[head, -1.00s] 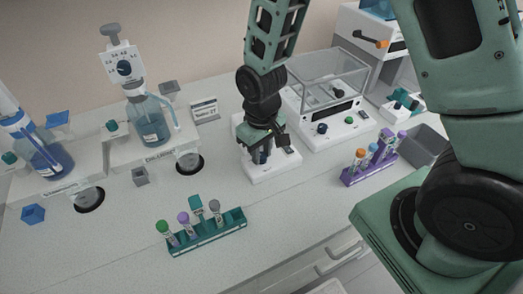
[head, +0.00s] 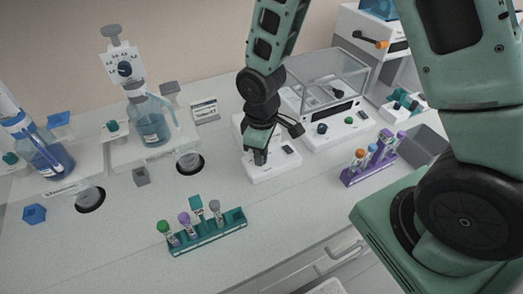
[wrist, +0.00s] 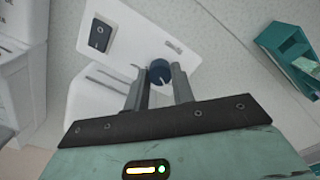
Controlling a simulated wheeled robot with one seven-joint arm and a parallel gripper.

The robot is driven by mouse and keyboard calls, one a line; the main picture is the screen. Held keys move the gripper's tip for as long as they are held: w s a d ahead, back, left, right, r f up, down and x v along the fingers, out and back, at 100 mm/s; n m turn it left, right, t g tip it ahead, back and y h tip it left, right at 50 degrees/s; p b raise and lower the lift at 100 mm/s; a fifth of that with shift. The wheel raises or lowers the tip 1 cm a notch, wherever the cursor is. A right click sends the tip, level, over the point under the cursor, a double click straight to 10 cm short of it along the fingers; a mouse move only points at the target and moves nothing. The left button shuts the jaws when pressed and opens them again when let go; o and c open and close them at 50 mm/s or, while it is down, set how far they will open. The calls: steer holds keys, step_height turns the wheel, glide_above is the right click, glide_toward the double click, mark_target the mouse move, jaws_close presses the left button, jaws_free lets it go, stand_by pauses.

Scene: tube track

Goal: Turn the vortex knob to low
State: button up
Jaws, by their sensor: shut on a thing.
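The vortex mixer is a white device on the bench, partly under my arm in the head view (head: 272,176); its white body with a black switch also shows in the wrist view (wrist: 125,38). Its dark blue round knob (wrist: 160,73), with a pale pointer line, sits between my fingertips in the wrist view. My gripper (head: 259,158) points down over the mixer in the head view and is shut on the knob. The gripper hides the knob in the head view. The label near the knob is too small to read.
A balance with a clear case (head: 335,85) stands close behind the mixer to the right. A purple tube rack (head: 352,180) is at right and a green tube rack (head: 208,237) in front. Bottle dispensers (head: 150,122) stand at left. The bench in front of the mixer is clear.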

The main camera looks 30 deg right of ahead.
steer(key=o, duration=0.7)
steer(key=shift+r, duration=0.1)
step_height(320, 180, up, 17)
steer(key=shift+r+b, duration=0.15)
steer(key=shift+b, duration=0.25)
stand_by(0.3)
